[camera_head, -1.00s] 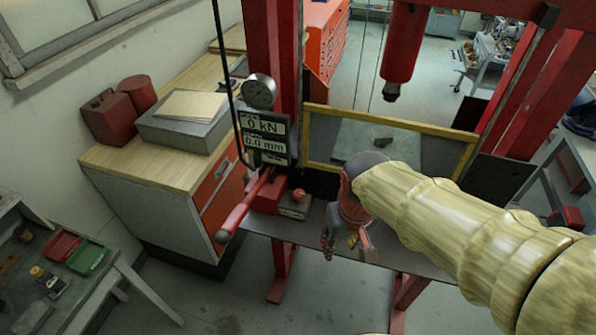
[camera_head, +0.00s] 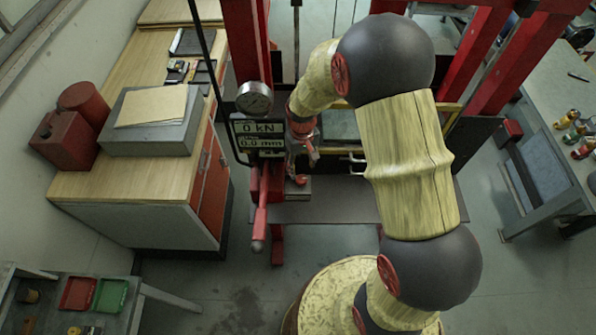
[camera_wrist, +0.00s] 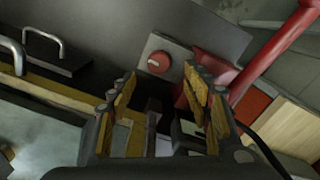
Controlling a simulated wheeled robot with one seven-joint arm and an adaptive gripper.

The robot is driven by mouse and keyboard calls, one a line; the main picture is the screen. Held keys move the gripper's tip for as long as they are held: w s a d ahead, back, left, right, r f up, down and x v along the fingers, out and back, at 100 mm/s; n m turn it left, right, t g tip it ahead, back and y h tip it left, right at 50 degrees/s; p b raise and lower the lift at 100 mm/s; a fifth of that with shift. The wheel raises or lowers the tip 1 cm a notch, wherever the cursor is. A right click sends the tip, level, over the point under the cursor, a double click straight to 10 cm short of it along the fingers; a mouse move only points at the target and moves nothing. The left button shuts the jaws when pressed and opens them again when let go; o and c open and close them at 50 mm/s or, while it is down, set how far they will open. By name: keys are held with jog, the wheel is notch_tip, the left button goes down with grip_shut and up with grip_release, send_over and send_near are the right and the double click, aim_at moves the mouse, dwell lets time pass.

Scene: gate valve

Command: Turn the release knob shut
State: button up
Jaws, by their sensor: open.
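The release knob (camera_wrist: 158,62) is a round red knob on a grey block, ahead of my fingertips in the wrist view. A pale mark crosses its face. In the head view the knob (camera_head: 299,180) shows small and red, just below my gripper (camera_head: 305,158). In the wrist view my gripper (camera_wrist: 162,85) is open, its yellow-padded fingers spread apart with nothing between them. The knob lies beyond the tips, apart from them, roughly in line with the gap. How far off it is, I cannot tell exactly.
The red pump lever (camera_head: 261,215) stands left of the knob in the head view and to its right in the wrist view (camera_wrist: 275,52). The display (camera_head: 258,135) reads 0 kN and 0.0 mm, under a round gauge (camera_head: 254,98). Red press columns flank the area.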

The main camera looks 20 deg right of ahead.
aim_at(302, 179)
jog(key=shift+d, duration=0.2)
jog(key=shift+s+f, duration=0.1)
jog(key=shift+f, duration=0.15)
notch_tip(302, 179, down, 7)
jog(key=shift+a+f+p, duration=0.1)
jog(key=shift+p, duration=0.6)
jog(key=shift+c, duration=1.1)
jog(key=c, duration=0.9)
jog(key=shift+c, duration=0.2)
